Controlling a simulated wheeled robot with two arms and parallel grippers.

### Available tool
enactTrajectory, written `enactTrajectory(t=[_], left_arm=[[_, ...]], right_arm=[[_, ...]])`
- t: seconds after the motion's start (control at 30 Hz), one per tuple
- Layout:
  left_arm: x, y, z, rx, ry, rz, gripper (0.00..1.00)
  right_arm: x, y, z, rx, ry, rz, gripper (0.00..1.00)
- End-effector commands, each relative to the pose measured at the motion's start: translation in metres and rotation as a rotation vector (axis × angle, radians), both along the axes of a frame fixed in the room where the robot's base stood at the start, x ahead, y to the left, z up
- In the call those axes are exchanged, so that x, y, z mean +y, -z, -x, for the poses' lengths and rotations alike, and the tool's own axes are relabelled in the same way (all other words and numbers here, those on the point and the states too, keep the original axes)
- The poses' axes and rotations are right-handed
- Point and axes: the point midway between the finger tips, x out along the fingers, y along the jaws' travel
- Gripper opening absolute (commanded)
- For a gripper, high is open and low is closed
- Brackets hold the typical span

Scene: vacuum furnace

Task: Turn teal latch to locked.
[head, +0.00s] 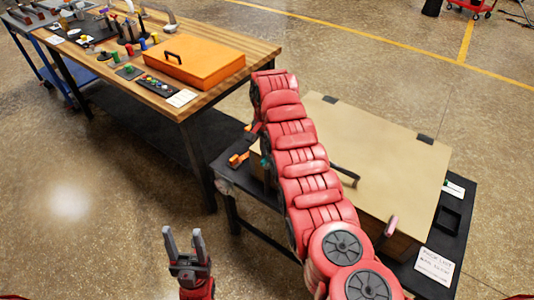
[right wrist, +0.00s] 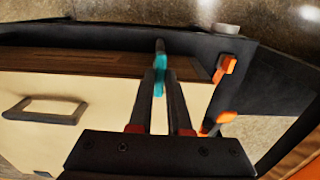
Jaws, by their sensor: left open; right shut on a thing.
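The teal latch (right wrist: 159,76) is between the fingertips of my right gripper (right wrist: 160,78) in the right wrist view. The gripper is shut on it, at the edge of the cream-lidded box. In the head view only a sliver of teal (head: 263,162) shows at the box's left side, beside my red right arm. My right gripper is mostly hidden there by the arm. The box lid (head: 380,140) is closed, with a dark handle (head: 345,174). My left gripper (head: 183,240) is open and empty above the floor at the bottom.
The box stands on a black table (head: 455,215) with a pink latch (head: 391,226) and a printed card (head: 437,262). Orange pieces (head: 238,160) lie at its left edge. A wooden workbench (head: 225,50) with an orange case (head: 195,62) is at upper left. The floor at lower left is clear.

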Motion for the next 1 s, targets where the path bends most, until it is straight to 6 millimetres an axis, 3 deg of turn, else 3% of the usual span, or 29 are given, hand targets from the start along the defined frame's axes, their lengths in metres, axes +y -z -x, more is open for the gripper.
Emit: enactTrajectory(t=[0.23, 0.27, 0.43, 0.77, 0.87, 1.0], left_arm=[[0.000, 0.000, 0.000, 0.000, 0.000, 0.000, 0.55], [0.000, 0.000, 0.000, 0.000, 0.000, 0.000, 0.55], [0.000, 0.000, 0.000, 0.000, 0.000, 0.000, 0.55], [0.000, 0.000, 0.000, 0.000, 0.000, 0.000, 0.55], [0.000, 0.002, 0.000, 0.000, 0.000, 0.000, 0.55], [0.000, 0.005, 0.000, 0.000, 0.000, 0.000, 0.55]], right_arm=[[0.000, 0.000, 0.000, -0.001, 0.001, 0.000, 0.00], [0.000, 0.000, 0.000, -0.001, 0.001, 0.000, 0.18], [0.000, 0.000, 0.000, -0.001, 0.000, 0.000, 0.46], [0.000, -0.003, 0.000, -0.001, 0.000, 0.000, 0.46], [0.000, -0.012, 0.000, -0.001, 0.000, -0.001, 0.46], [0.000, -0.043, -0.002, -0.006, 0.000, -0.002, 0.46]])
